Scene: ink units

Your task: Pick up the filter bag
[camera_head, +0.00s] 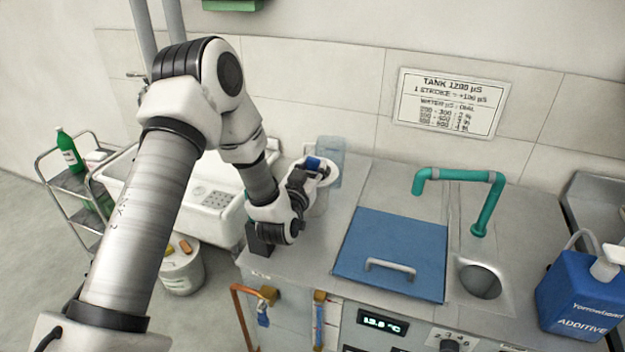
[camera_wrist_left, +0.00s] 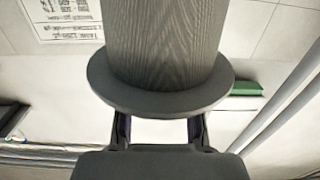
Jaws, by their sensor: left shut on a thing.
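The filter bag (camera_wrist_left: 165,45) is a grey, finely ribbed cylinder with a wide flange, filling the upper middle of the left wrist view. In the head view a pale round-rimmed body that looks like the bag (camera_head: 322,203) stands at the back left of the counter, partly hidden by my gripper. My left gripper (camera_head: 314,168) is shut on its rim; the fingers also show at the flange in the left wrist view (camera_wrist_left: 160,126). I cannot tell whether the bag's lower end touches anything. My right gripper is not in view.
On the counter are a blue lid (camera_head: 392,245) with a handle, a teal tap (camera_head: 485,195) and a blue additive jug (camera_head: 580,295). A white sink (camera_head: 150,195) and a trolley (camera_head: 60,180) are at left.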

